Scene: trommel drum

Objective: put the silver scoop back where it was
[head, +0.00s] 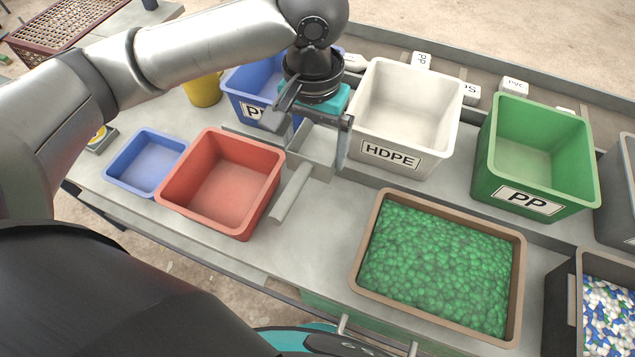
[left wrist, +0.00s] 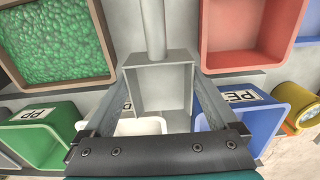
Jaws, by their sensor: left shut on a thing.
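The silver scoop (head: 285,198) has a box-shaped bowl and a straight handle. In the head view its handle points down-left across the grey table, beside the red bin. My left gripper (head: 318,143) is above the bowl, pointing down. In the left wrist view the two fingers (left wrist: 160,88) sit on either side of the scoop's bowl (left wrist: 160,76), shut on it, and the handle runs up and away. The bowl looks empty. I cannot tell whether the scoop touches the table. My right gripper is not in view.
A red bin (head: 265,197) and a small blue tray (head: 121,183) stand left. A white HDPE bin (head: 385,157) and green PP bin (head: 490,165) stand behind. A brown tray (head: 371,235) of green pellets is right of the scoop. Bare table (head: 325,225) lies between the red bin and brown tray.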

